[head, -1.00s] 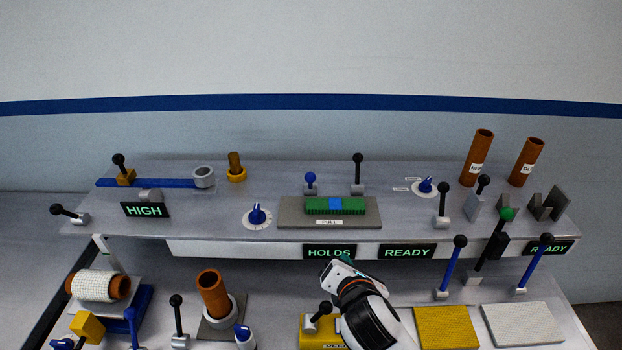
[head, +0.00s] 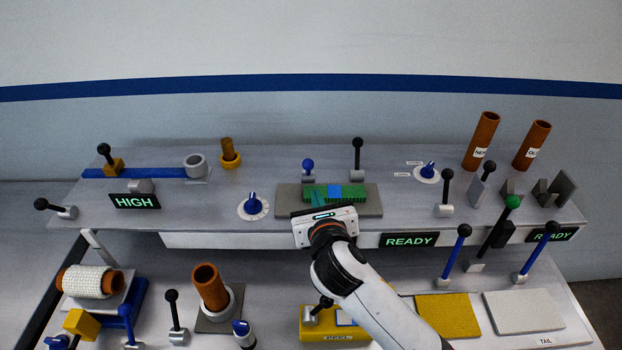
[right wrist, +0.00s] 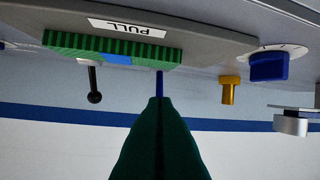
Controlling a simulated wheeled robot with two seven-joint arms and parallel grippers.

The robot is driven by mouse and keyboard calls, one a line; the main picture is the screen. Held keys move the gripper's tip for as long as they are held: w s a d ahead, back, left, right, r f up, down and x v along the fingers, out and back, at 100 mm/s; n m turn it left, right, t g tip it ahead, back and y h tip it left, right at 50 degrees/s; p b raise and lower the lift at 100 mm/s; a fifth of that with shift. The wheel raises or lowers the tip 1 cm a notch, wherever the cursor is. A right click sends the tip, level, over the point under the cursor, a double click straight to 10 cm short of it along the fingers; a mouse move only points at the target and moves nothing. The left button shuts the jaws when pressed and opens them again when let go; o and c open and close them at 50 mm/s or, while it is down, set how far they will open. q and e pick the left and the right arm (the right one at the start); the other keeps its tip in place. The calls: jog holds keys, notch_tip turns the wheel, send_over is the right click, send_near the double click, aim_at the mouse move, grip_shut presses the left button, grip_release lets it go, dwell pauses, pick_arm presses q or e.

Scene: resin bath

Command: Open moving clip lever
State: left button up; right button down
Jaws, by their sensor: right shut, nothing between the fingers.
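A green ribbed clip block (head: 356,191) with a blue middle (head: 334,192) lies on a grey plate (head: 371,209) on the raised shelf. Behind it stand a short blue-knobbed lever (head: 308,164) and a taller black-knobbed lever (head: 358,145). My right gripper (head: 322,213) is over the plate's front edge, shut and empty. In the right wrist view, which is upside down, its dark green fingertips (right wrist: 159,99) overlap the blue lever's stem (right wrist: 160,82) and hide its knob; contact cannot be told. The black lever (right wrist: 94,96) is to the left there. My left gripper is not in view.
A blue dial (head: 253,205) is left of the plate, and another dial (head: 427,171) is to its right. Two brown tubes (head: 481,143) stand at the back right. Several levers and a yellow block (head: 312,334) are on the lower table.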

aim_at(308, 172)
jog(key=p+x, duration=0.1)
jog(key=x, duration=0.7)
jog(key=shift+w+a, duration=0.1)
jog(key=shift+w, duration=0.05)
